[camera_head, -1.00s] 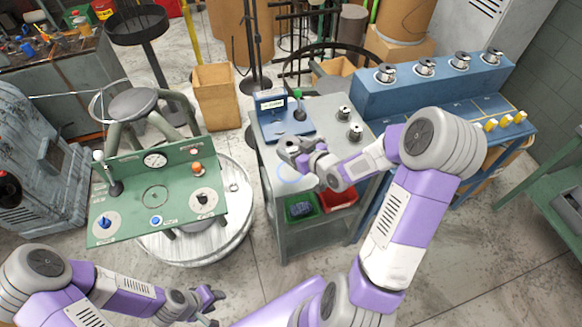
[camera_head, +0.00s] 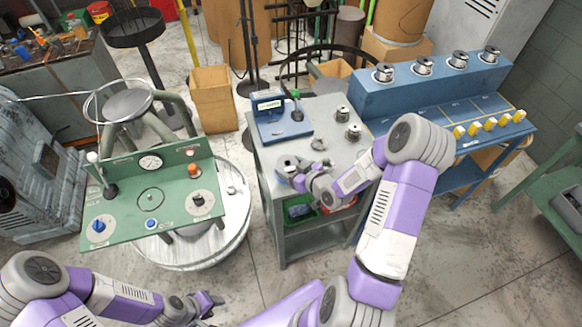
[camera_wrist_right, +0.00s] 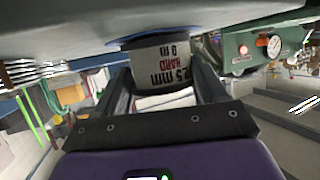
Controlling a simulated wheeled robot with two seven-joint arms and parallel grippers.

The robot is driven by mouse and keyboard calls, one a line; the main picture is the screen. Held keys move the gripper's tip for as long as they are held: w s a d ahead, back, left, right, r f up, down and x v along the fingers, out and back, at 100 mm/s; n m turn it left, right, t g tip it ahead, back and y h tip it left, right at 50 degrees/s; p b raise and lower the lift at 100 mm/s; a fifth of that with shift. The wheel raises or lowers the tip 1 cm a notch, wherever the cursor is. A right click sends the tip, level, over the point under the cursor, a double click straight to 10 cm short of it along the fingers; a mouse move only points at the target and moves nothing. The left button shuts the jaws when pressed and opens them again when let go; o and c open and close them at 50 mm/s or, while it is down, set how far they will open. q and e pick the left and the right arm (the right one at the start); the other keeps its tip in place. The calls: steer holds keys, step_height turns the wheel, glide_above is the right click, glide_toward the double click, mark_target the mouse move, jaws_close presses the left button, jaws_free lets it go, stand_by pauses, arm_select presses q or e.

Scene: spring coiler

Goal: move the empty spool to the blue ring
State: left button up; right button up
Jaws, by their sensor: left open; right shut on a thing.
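My right gripper (camera_head: 292,176) is shut on a spool (camera_head: 286,163) above the near left corner of the grey cart top (camera_head: 262,160). In the right wrist view the spool (camera_wrist_right: 163,68) sits between the fingers, its label reading 2.5 mm, HARD, 9 m. A blue arc, seemingly the blue ring (camera_wrist_right: 128,42), shows at the spool's end against the cart surface. The spool is at the ring, very close to the surface or touching it; I cannot tell which. The head view hides most of the ring. My left gripper (camera_head: 211,303) is open and empty at the bottom.
Two spools (camera_head: 342,113) (camera_head: 353,132) and a blue scale (camera_head: 280,125) stand farther back on the cart. A small grey item (camera_head: 323,146) lies near my right wrist. Several spools line the blue shelf (camera_head: 400,98). A green control panel (camera_head: 125,212) stands to the left.

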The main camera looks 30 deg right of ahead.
steer(key=shift+f, duration=0.25)
steer(key=o, duration=1.1)
steer(key=shift+r, duration=0.1)
steer(key=shift+r, duration=0.25)
steer(key=p+v, duration=0.4)
steer(key=v, duration=0.8)
steer(key=shift+f, duration=0.1)
